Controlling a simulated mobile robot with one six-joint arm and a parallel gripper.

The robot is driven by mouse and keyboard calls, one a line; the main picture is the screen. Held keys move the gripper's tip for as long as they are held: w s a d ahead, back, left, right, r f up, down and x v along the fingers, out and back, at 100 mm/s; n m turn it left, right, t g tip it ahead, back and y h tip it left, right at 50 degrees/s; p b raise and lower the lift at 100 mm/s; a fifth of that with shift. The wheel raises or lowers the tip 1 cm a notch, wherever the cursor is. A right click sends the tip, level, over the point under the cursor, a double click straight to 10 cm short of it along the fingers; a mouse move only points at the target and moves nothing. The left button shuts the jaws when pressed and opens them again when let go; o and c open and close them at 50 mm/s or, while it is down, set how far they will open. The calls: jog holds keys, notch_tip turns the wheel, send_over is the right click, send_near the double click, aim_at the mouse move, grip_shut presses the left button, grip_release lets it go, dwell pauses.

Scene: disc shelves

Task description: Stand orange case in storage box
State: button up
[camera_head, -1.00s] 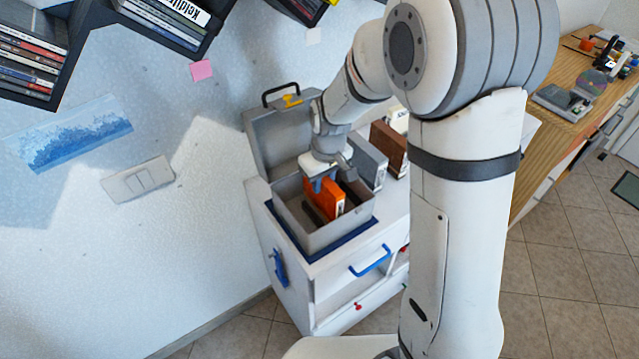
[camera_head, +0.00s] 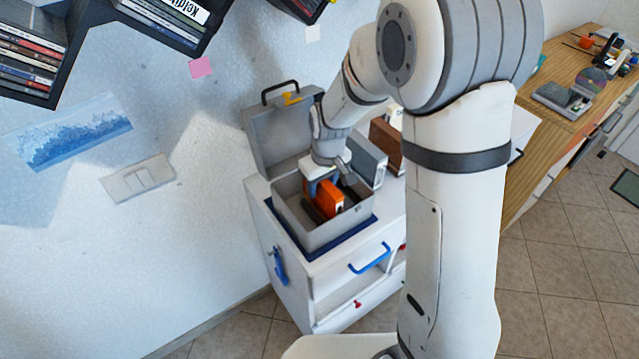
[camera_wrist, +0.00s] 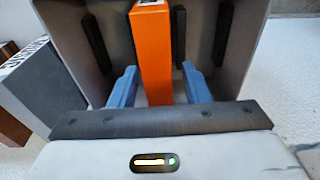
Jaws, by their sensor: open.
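The orange case (camera_head: 326,195) stands on edge inside the grey storage box (camera_head: 318,238), whose lid (camera_head: 281,131) is open against the wall side. In the wrist view the orange case (camera_wrist: 152,55) rises upright between dark divider strips on the box wall. My gripper (camera_head: 324,187) reaches down into the box. Its two blue fingers (camera_wrist: 160,88) are open, one on each side of the case, with a visible gap on both sides. The bottom of the case is hidden in the head view.
The box sits on a blue mat on a white cabinet (camera_head: 330,285). A grey case (camera_head: 368,163) and a brown case (camera_head: 387,147) stand close behind the box.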

notch_tip(320, 180, up, 12)
jog(key=s, duration=0.1)
jog(key=s+d+r+m+t, duration=0.1)
jog(key=s+d+r+m, duration=0.1)
jog(key=s+d, duration=0.5)
jog(key=s+d+r+m+t, duration=0.1)
jog(key=s+d+m, duration=0.3)
jog(key=s+d, duration=0.3)
jog(key=s, duration=0.4)
jog(key=shift+s+r+m+h+b, duration=0.25)
jog(key=shift+r+m+h+b, duration=0.1)
jog(key=shift+r+m+h, duration=0.05)
